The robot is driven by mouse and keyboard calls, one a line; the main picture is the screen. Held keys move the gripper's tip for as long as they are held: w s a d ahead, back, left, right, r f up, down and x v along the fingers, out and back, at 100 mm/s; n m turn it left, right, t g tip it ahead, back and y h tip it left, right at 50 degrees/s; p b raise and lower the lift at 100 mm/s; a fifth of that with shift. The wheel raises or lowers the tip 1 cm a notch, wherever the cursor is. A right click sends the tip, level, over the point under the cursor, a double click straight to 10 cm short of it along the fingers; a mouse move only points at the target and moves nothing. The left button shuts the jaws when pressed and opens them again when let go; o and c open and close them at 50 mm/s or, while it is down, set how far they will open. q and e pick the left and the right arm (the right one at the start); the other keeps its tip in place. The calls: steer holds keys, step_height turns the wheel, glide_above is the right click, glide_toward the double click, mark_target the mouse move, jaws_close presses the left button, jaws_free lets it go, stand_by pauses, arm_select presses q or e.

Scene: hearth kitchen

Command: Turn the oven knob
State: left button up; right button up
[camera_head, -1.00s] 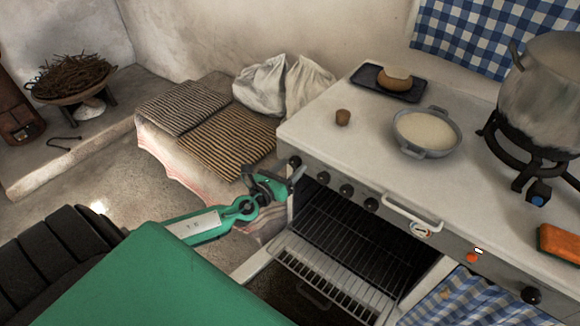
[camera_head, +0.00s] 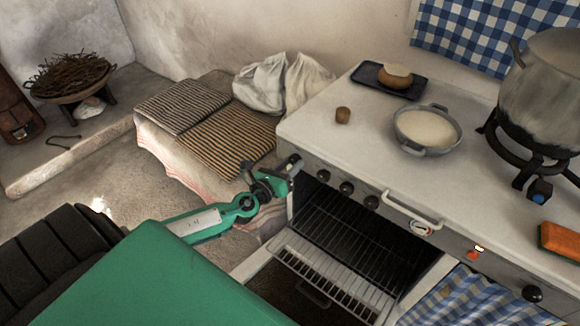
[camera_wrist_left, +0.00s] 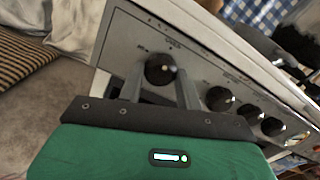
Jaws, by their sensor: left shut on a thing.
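The oven front carries a row of dark round knobs. The leftmost knob (camera_wrist_left: 160,69) shows in the left wrist view between my fingers, with a small light mark on its face. My left gripper (camera_wrist_left: 161,88) is shut on this knob. In the head view my left gripper (camera_head: 291,167) is at the left corner of the stove front and largely hides that knob. Other knobs, such as the second knob (camera_head: 323,176) and third knob (camera_head: 346,189), sit to the right, untouched. My right gripper is not in view.
The oven door (camera_head: 330,277) hangs open below the knobs, with a rack inside. A white handle (camera_head: 412,208) juts from the front.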

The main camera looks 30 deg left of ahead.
arm_select(q)
steer(key=n+b, duration=0.2)
steer(key=n, duration=0.3)
steer(key=shift+n, duration=0.9)
steer(key=shift+r+n, duration=0.1)
steer(key=shift+n, duration=2.5)
steer(key=shift+n+p, duration=0.3)
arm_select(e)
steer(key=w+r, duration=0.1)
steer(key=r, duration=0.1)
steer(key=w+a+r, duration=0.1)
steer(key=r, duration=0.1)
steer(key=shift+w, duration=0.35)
arm_select(q)
steer(key=shift+n, duration=0.3)
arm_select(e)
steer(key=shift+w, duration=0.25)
